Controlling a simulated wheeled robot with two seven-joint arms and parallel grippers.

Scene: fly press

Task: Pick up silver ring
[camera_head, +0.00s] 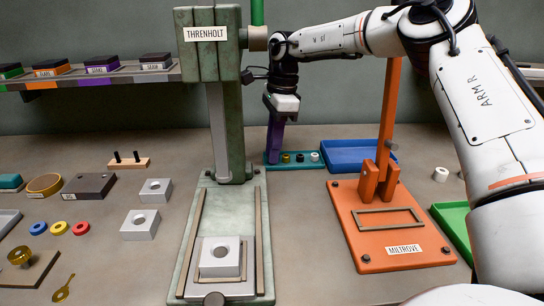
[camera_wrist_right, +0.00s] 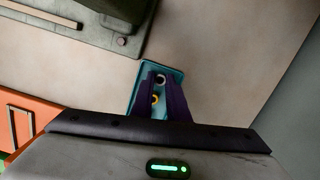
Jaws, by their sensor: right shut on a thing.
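A teal tray (camera_head: 294,166) stands at the back of the table and holds small rings in a row. My right gripper (camera_head: 273,160) reaches down at its left end with purple fingers. In the right wrist view the fingers (camera_wrist_right: 160,82) close around a silver ring (camera_wrist_right: 160,79), with a gold ring (camera_wrist_right: 155,99) just beside it. In the head view the fingers hide the held ring. The gold ring (camera_head: 285,158), a dark ring (camera_head: 300,158) and a pale ring (camera_head: 315,157) sit to the right in the tray. My left gripper is out of view.
A green press labelled THRENHOLT (camera_head: 228,150) stands to the left, a metal block (camera_head: 219,258) on its base. An orange MILTROVE press (camera_head: 390,230) stands to the right. A blue tray (camera_head: 352,158) is next to the teal one. Blocks and coloured rings lie at left.

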